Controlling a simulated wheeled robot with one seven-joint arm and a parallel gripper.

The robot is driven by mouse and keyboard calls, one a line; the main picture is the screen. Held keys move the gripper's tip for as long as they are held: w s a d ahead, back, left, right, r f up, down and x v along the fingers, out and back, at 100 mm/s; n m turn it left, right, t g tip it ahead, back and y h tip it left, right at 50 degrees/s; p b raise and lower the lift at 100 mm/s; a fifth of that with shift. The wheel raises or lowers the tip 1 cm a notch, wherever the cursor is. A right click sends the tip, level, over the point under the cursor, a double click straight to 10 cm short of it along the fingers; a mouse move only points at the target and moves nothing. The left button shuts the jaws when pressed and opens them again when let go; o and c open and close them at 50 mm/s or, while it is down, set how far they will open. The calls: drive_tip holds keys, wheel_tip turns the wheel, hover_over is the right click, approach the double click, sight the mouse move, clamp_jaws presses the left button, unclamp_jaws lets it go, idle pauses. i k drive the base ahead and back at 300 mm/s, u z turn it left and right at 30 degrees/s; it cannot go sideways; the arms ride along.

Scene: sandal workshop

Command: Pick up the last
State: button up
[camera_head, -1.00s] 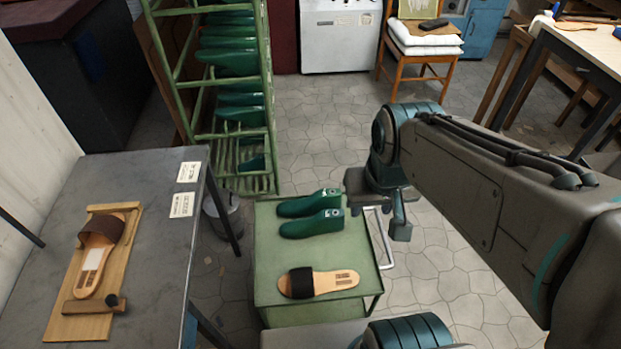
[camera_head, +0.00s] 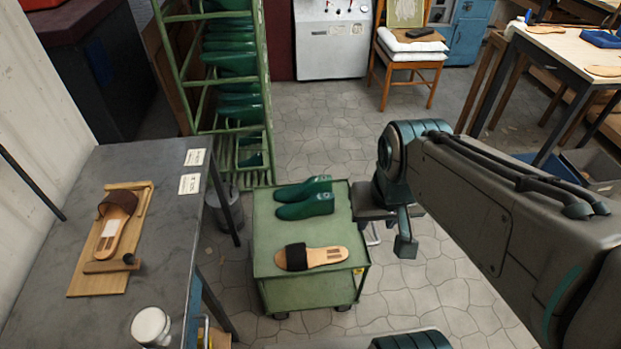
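Two green shoe lasts lie side by side at the back of a green cart (camera_head: 290,231). The far last (camera_head: 300,189) and the near last (camera_head: 304,207) both point their toes left. A sandal with a dark strap (camera_head: 311,257) lies in front of them on the same cart top. My gripper (camera_head: 404,235) is to the right of the cart, apart from the lasts. Its fingers point down, and from this angle I cannot tell how far apart they are. No last shows in it.
A grey table (camera_head: 165,214) at left holds a wooden board (camera_head: 84,282) with a sandal, cards and a white-topped jar (camera_head: 150,326). A green rack (camera_head: 193,95) full of lasts stands behind the cart. A chair (camera_head: 409,54) is at the back. Floor right of the cart is clear.

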sight(320, 204)
drive_tip(key=z, duration=1.55)
drive_tip(key=i, duration=2.85)
drive_tip(key=u, duration=3.85)
drive_tip(key=i, duration=0.5)
